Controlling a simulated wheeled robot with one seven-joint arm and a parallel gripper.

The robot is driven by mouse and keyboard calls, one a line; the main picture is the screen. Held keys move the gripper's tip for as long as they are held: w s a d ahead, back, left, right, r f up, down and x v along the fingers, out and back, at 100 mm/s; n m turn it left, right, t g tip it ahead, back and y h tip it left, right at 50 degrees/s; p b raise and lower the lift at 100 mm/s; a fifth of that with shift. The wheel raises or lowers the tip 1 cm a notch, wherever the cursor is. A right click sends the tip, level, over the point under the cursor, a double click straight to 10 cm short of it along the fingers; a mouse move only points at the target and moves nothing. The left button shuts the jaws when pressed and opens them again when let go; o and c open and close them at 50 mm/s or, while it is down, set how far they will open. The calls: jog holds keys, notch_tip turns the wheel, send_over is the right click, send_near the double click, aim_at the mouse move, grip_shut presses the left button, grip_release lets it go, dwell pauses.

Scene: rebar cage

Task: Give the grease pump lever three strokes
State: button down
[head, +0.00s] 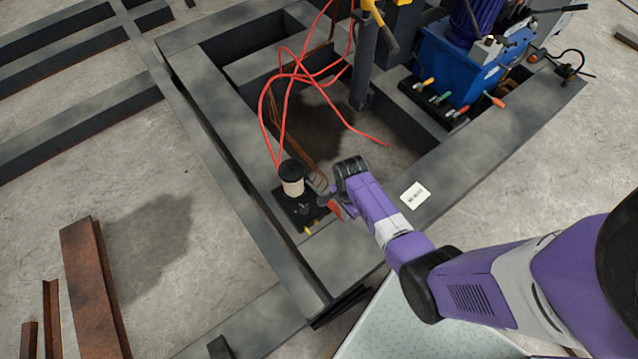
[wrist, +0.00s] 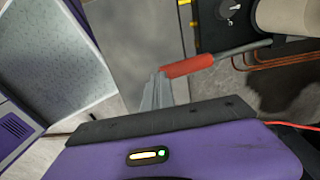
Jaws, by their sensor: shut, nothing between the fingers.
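The grease pump (head: 292,186) has a cream reservoir with a black cap on a dark base, at the corner of the steel frame. Its lever is a grey rod with a red grip (head: 337,210). In the wrist view the red grip (wrist: 188,66) lies across the upper middle, its rod running right to the pump base (wrist: 226,22). My gripper (wrist: 158,82) is shut and empty, its fingertips right by the free end of the red grip. I cannot tell whether they touch. In the head view my gripper (head: 328,200) is beside the pump, partly hiding the lever.
Red hoses (head: 283,110) loop above and behind the pump. A blue hydraulic unit (head: 450,65) with coloured handles stands at the upper right. A white label (head: 415,195) lies on the frame beam right of my arm. Rusty angle bars (head: 92,285) lie at lower left.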

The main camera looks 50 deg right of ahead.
jog(key=shift+s+f+b, duration=0.1)
jog(key=shift+f+b, duration=0.2)
jog(key=shift+f, duration=0.15)
jog(key=w+d+r+p, duration=0.2)
jog(key=w+r+p, duration=0.5)
jog(key=r, duration=0.4)
jog(key=shift+r, duration=0.2)
jog(key=shift+s, duration=0.1)
dwell(0.6)
jog(key=shift+s+a+f, duration=0.2)
jog(key=shift+s+f, duration=0.25)
jog(key=shift+f, duration=0.05)
jog(key=shift+s+a+f, duration=0.1)
jog(key=shift+s+f, duration=0.3)
jog(key=shift+f, duration=0.1)
jog(key=shift+s+f, duration=0.1)
